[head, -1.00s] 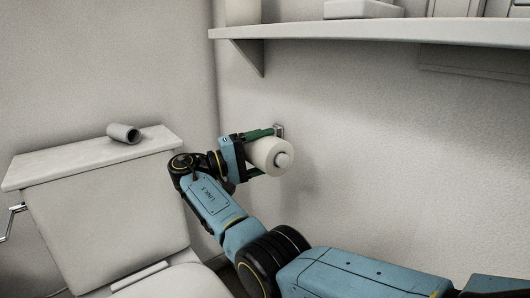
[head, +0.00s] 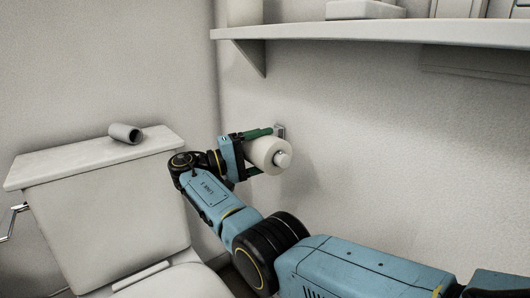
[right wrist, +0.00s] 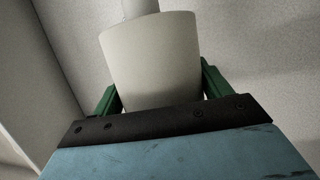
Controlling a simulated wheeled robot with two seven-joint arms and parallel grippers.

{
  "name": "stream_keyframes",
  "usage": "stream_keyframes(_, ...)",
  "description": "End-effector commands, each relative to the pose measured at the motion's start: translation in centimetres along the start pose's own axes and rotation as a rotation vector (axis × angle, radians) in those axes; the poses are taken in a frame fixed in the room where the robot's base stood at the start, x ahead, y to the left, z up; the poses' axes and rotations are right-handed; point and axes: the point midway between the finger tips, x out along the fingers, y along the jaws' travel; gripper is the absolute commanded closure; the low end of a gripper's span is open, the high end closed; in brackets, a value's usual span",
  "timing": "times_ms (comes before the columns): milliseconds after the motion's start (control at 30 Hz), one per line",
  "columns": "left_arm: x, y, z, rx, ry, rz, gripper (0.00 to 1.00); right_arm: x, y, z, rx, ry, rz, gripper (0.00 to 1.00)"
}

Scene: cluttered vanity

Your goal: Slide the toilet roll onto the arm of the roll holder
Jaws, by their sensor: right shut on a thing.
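The white toilet roll (head: 262,153) is between the green fingers of my right gripper (head: 264,152), which is shut on it. The roll holder (head: 280,131) is fixed to the wall, with its mount showing just behind the roll. A pale rounded end (head: 283,160) sticks out of the roll's near face, and the roll appears to be around the holder's arm. In the right wrist view the roll (right wrist: 150,60) sits between both fingers, with a pale cylinder (right wrist: 140,8) protruding from its far end. Most of the holder's arm is hidden inside the roll. My left gripper is not in view.
A toilet tank (head: 105,215) stands at left, with a grey empty tube (head: 125,133) lying on its lid. A wall shelf (head: 370,32) holding several items runs above the holder. The wall right of the roll is clear.

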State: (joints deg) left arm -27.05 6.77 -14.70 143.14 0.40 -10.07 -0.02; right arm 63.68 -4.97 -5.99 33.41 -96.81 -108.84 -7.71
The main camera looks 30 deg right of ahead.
Motion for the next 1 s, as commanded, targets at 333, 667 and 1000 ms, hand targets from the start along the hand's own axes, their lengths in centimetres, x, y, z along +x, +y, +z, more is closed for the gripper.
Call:
stream_keyframes(333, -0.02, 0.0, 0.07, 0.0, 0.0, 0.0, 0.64, -0.19, 0.11, -0.56, 0.001, -0.001, 0.0, 0.48)
stream_keyframes(667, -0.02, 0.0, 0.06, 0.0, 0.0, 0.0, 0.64, -0.2, 0.1, -0.56, 0.002, -0.001, 0.001, 0.48)
stream_keyframes(1000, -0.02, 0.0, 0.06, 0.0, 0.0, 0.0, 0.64, -0.2, 0.08, -0.55, 0.001, -0.001, 0.0, 0.0)
